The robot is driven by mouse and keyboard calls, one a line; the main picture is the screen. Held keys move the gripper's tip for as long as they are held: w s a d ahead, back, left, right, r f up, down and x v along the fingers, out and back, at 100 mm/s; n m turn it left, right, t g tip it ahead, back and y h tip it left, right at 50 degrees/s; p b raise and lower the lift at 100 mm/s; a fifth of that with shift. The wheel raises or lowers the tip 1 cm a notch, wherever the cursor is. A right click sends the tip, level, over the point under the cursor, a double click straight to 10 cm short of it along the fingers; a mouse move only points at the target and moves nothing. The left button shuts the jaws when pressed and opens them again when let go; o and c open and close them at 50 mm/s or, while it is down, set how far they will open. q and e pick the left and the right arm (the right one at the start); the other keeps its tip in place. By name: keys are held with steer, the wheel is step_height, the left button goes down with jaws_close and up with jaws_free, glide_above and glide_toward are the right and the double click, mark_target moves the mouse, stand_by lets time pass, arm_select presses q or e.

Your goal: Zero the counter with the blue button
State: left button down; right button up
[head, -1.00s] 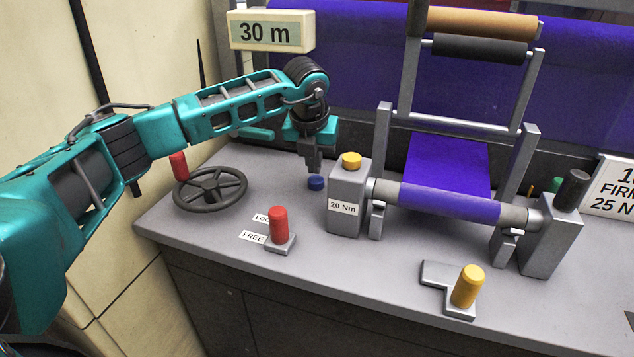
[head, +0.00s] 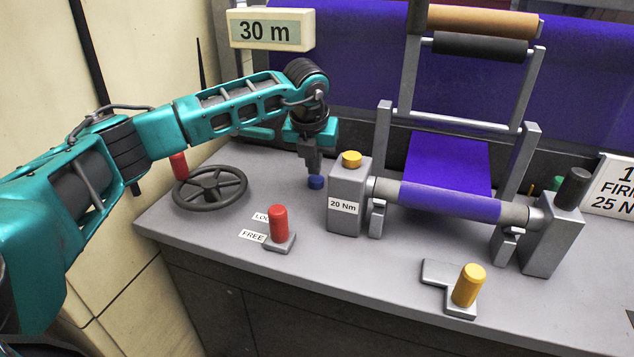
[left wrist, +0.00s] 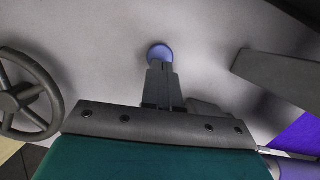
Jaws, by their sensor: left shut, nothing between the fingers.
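The counter (head: 271,31) at the back left reads "30 m". My right gripper is not in view.
A black handwheel (head: 210,188) and a red lever (head: 279,224) by LOCK/FREE labels stand left and in front. A purple felt roll (head: 450,201) and yellow handle (head: 468,286) lie further right.

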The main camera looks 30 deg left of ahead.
arm_select(q)
steer(key=shift+f+b, duration=0.8)
steer(key=shift+f, duration=0.55)
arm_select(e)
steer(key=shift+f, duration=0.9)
arm_select(q)
step_height(320, 180, up, 6)
steer(key=p, duration=0.4)
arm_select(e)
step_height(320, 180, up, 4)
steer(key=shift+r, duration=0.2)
arm_select(q)
steer(key=v, duration=1.3)
steer(key=shift+p, duration=0.45)
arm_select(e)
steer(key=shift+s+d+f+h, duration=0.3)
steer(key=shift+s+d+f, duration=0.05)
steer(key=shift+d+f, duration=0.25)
